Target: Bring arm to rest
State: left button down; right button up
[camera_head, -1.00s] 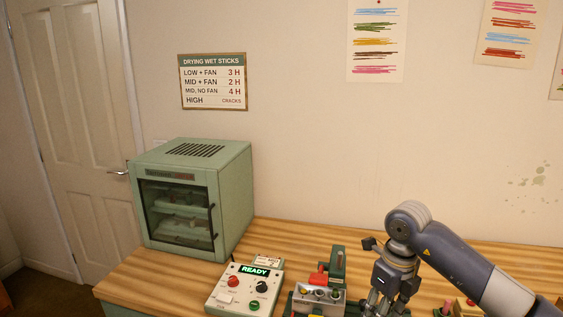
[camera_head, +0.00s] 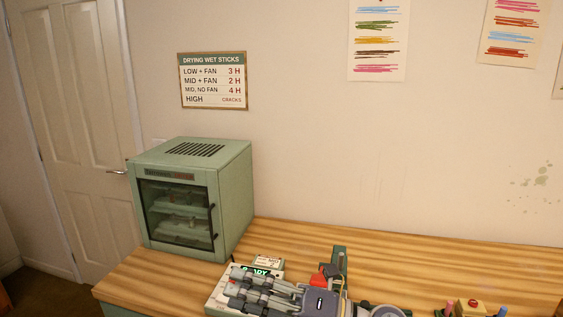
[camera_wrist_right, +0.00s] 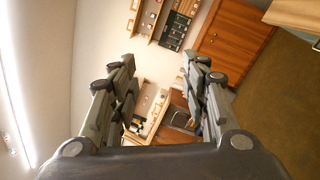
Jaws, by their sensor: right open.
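My right gripper (camera_head: 248,293) is low in the head view, pointing left, in front of the control box (camera_head: 217,290) and hiding most of its face. In the right wrist view the two fingers of my right gripper (camera_wrist_right: 158,92) stand apart with nothing between them. Beyond them is the far side of the room. My left gripper is in neither view.
A green drying cabinet (camera_head: 232,195) with its glass door shut stands on the wooden table (camera_head: 420,262) at the left. A green device with a red part (camera_head: 318,278) is behind my right gripper. Small coloured items (camera_head: 470,307) sit at the front right. The table's back right is clear.

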jog(key=w+d+r+m+t+h, duration=0.1)
jog(key=w+d+m+t+h, duration=0.25)
jog(key=d+m+t, duration=0.4)
jog(key=w+d+r+m+t+h, duration=0.15)
jog(key=d+m+t+h, duration=0.25)
jog(key=m+t, duration=0.6)
jog(key=s+d+f+m+g+h, duration=0.2)
jog(key=d+f+m+g+h, duration=0.4)
jog(key=d+f+m+h, duration=0.8)
jog(key=s+d+f+m+g+y, duration=0.1)
jog(key=s+f+m+g, duration=0.1)
jog(key=s+f+g, duration=0.65)
jog(key=s+f+m+g+y, duration=0.2)
jog(key=s+f+m+g, duration=0.15)
jog(key=s+f, duration=1)
jog(key=s+f+n+g, duration=0.1)
jog(key=s+f, duration=0.1)
jog(key=f, duration=1)
jog(key=s+f+g, duration=0.1)
jog(key=s+f, duration=0.2)
jog(key=f, duration=1)
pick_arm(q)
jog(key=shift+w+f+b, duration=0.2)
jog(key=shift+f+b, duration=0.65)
pick_arm(e)
jog(key=s+d+f, duration=0.3)
jog(key=s+f, duration=1.3)
jog(key=f, duration=0.1)
jog(key=shift+s+g, duration=0.3)
jog(key=shift+g, duration=0.15)
